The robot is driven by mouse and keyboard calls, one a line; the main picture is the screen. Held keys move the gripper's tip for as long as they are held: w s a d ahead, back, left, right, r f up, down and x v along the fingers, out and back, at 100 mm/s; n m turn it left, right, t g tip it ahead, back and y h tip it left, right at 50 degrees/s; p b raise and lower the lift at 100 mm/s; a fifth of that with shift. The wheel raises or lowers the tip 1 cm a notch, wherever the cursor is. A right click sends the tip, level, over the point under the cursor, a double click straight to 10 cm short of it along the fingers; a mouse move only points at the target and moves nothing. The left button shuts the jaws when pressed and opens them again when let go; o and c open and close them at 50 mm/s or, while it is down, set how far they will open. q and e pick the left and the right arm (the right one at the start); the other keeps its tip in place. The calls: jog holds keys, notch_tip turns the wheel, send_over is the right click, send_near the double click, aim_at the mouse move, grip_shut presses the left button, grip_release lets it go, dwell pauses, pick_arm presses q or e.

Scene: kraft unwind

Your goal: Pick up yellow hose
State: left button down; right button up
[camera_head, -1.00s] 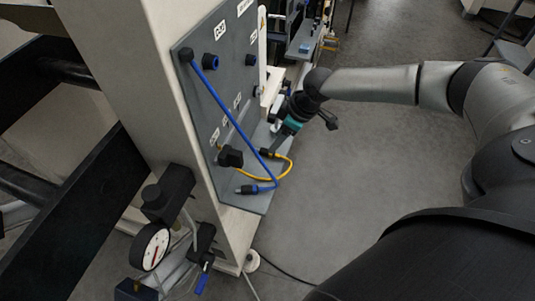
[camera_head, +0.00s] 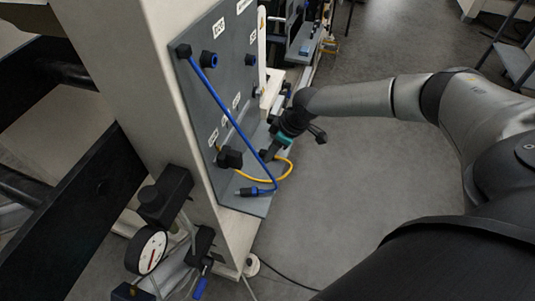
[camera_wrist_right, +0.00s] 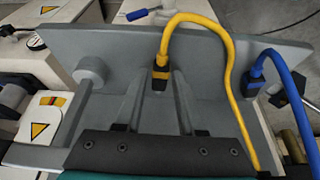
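The yellow hose (camera_head: 284,173) loops over the grey panel's lower shelf in the head view. In the right wrist view the yellow hose (camera_wrist_right: 228,75) arches up from a dark plug (camera_wrist_right: 160,72) with a yellow band, then runs down the right side. My right gripper (camera_head: 270,150) is at the hose's plug end, which it partly hides in the head view. In the wrist view my right gripper (camera_wrist_right: 160,88) has its two grey fingers apart, with the plug between or just beyond their tips; contact cannot be told. My left gripper is out of view.
A blue hose (camera_head: 225,112) hangs from the upright grey panel (camera_head: 235,30) and ends on the shelf (camera_head: 248,205) beside the yellow hose. A black fitting (camera_head: 230,158) sticks out nearby. A pressure gauge (camera_head: 148,250) is at lower left. Open floor lies to the right.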

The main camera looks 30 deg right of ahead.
grip_shut()
dwell(0.5)
